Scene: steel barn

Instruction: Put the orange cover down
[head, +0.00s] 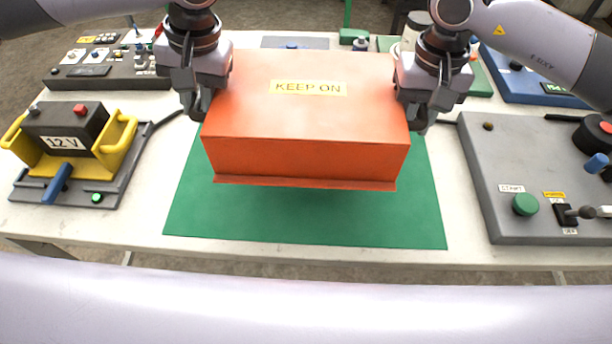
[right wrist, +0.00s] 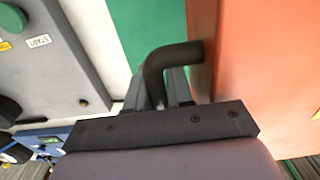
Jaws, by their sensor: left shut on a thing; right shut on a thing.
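The orange cover (head: 305,120) is a box-shaped hood with a yellow "KEEP ON" label on top. In the head view it is held level above a green mat (head: 305,225), with a shadow on the mat under its front lip. My left gripper (head: 203,100) is shut at the cover's left side, and my right gripper (head: 422,110) is shut at its right side. The right wrist view shows a black bent handle (right wrist: 165,65) on the side of the cover (right wrist: 265,70), between my right fingers. The left handle is mostly hidden by the left gripper.
A 12 V battery in a yellow cradle (head: 110,135) stands left of the mat. A grey panel with a green START button (head: 525,204) and a lever stands on the right. A dark switch panel (head: 110,65) is at back left, a blue box (head: 530,75) at back right. The mat's front is bare.

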